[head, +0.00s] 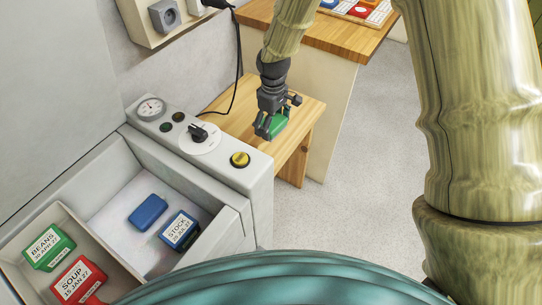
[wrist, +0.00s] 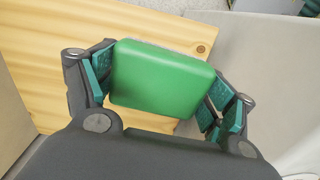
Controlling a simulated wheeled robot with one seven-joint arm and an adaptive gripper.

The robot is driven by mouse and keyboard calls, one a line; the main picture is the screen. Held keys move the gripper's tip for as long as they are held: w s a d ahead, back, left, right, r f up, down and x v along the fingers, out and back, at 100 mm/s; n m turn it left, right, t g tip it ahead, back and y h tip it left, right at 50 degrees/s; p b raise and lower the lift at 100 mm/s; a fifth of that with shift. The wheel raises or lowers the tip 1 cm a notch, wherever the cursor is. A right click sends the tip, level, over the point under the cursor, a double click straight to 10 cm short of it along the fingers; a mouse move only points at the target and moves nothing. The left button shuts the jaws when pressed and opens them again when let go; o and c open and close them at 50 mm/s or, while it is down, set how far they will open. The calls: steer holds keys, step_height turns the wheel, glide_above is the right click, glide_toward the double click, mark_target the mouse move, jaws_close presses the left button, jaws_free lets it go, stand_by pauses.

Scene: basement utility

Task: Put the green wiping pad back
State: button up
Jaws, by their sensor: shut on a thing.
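The green wiping pad (wrist: 160,78) is held between the two fingers of my gripper (wrist: 165,90), clear in the wrist view. In the head view my gripper (head: 268,128) points down and holds the green pad (head: 279,122) over or near the low wooden bench (head: 305,118). The bench top also shows behind the pad in the wrist view (wrist: 50,50). I cannot tell the exact height of the pad above the bench.
A grey control panel (head: 255,178) with a gauge, dial and yellow button is just left of my gripper. A wooden-topped counter (head: 345,38) stands behind. The floor (head: 340,215) at right is clear.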

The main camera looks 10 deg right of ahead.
steer(key=shift+w+f, duration=0.15)
steer(key=shift+w, duration=0.2)
steer(key=shift+n, duration=0.3)
steer(key=shift+s, duration=0.35)
glide_above(272, 149)
steer(key=f, duration=0.4)
steer(key=shift+w+f, duration=0.1)
steer(key=shift+w, duration=0.1)
steer(key=shift+f, duration=0.3)
steer(key=shift+s+f, duration=0.2)
steer(key=shift+w+f, duration=0.1)
steer(key=shift+f, duration=1.95)
steer(key=shift+f, duration=0.1)
